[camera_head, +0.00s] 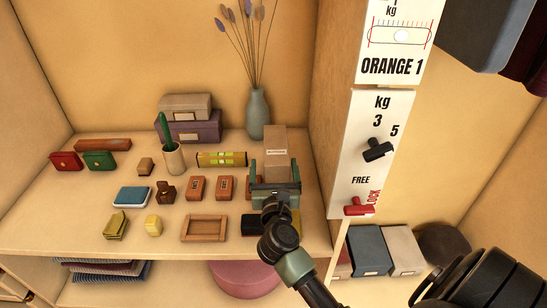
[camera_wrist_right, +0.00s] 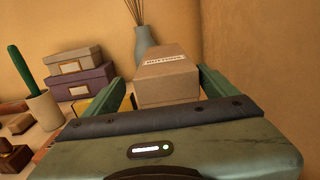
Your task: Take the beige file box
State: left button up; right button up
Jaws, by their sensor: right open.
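A beige file box (camera_head: 404,250) with a small label stands upright at the lower right, beside a dark blue one, apart from my gripper. A tan box (camera_head: 276,142) with a printed label stands on the shelf in front of my right gripper (camera_head: 275,176). In the right wrist view this tan box (camera_wrist_right: 168,75) shows between the two green fingers of the right gripper (camera_wrist_right: 166,84). The gripper is open, and I cannot tell whether the fingers touch the box. My left gripper is not in view.
A grey vase (camera_head: 258,113) with dried stems stands behind the tan box. Several small boxes, a wooden tray (camera_head: 204,228) and a cactus pot (camera_head: 174,158) crowd the shelf. An upright panel (camera_head: 335,110) borders it on the right. A blue file box (camera_head: 370,250) stands beside the beige one.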

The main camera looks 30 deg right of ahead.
aim_at(276, 148)
jog(key=shift+w+d+r+p, duration=0.55)
jog(key=shift+w+d, duration=0.1)
jog(key=shift+d, duration=0.1)
jog(key=shift+p+x, duration=0.4)
jog(key=shift+x, duration=1.45)
jog(key=shift+d+f, duration=0.2)
jog(key=c, duration=1.8)
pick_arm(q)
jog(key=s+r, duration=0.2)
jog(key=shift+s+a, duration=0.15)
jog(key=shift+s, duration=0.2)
pick_arm(e)
jog(key=shift+w+r, duration=0.1)
jog(key=shift+r, duration=0.15)
grip_shut()
